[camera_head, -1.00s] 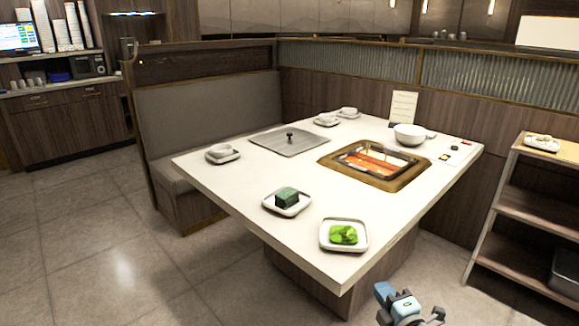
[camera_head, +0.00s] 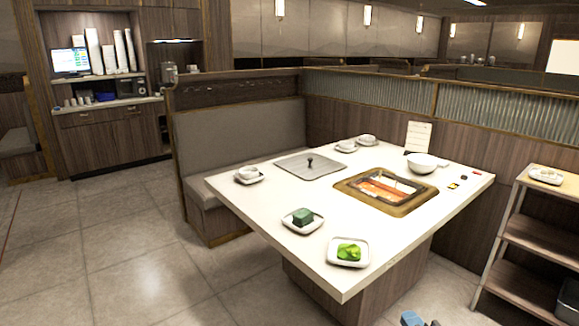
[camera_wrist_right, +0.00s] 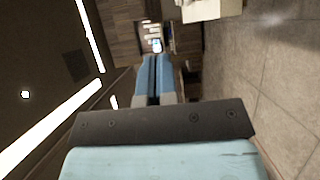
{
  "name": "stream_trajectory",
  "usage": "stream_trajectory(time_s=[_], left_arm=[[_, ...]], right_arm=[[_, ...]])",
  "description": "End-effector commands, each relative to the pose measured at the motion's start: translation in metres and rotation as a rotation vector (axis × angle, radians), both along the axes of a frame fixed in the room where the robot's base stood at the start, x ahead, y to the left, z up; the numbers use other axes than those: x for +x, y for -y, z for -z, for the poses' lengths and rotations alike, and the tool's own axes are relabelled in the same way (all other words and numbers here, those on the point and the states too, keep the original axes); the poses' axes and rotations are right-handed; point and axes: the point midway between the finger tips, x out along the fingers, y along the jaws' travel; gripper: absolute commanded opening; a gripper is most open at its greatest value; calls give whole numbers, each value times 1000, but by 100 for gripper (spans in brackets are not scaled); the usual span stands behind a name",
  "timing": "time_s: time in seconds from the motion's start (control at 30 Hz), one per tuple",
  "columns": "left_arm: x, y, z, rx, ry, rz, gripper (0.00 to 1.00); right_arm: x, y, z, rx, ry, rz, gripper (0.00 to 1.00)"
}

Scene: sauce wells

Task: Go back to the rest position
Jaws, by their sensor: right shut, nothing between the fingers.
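My right gripper (camera_head: 420,320) shows only as a small blue piece at the bottom edge of the head view, in front of the table's near corner and apart from it. In the right wrist view its two blue fingers (camera_wrist_right: 154,80) lie together, shut with nothing between them. The wrist view looks sideways across the room, with the floor on the right. My left gripper is not in view.
The white table (camera_head: 262,222) holds a plate with a green block (camera_head: 303,218), a plate with green food (camera_head: 348,252), a grill (camera_head: 385,188) and a bowl (camera_head: 422,163). A shelf cart (camera_head: 540,215) stands at right. Floor (camera_head: 130,260) at left is clear.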

Motion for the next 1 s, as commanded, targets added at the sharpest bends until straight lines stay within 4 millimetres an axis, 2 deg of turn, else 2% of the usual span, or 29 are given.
stream_trajectory(time_s=[0.03, 0.07, 0.1, 0.27, 0.4, 0.5, 0.7, 0.8, 0.87, 1.0], left_arm=[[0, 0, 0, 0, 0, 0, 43], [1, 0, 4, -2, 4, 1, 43], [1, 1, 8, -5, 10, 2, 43], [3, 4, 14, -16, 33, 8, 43], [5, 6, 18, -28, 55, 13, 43], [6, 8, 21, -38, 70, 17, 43], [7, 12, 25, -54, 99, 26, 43], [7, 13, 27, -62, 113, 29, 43], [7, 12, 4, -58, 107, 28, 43], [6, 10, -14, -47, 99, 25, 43]], right_arm=[[0, 0, 0, 0, 0, 0, 0], [-7, -4, 12, 36, -21, -1, 0], [-21, -11, 29, 116, -63, 0, 0], [-70, -33, 73, 424, -223, 19, 0], [-117, -52, 110, 719, -377, 58, 0], [-151, -66, 132, 927, -486, 99, 0], [-214, -89, 163, 1310, -685, 204, 0], [-242, -99, 174, 1486, -774, 267, 0], [-241, -98, 149, 1490, -773, 272, 0], [-240, -96, 132, 1476, -775, 283, 0]])
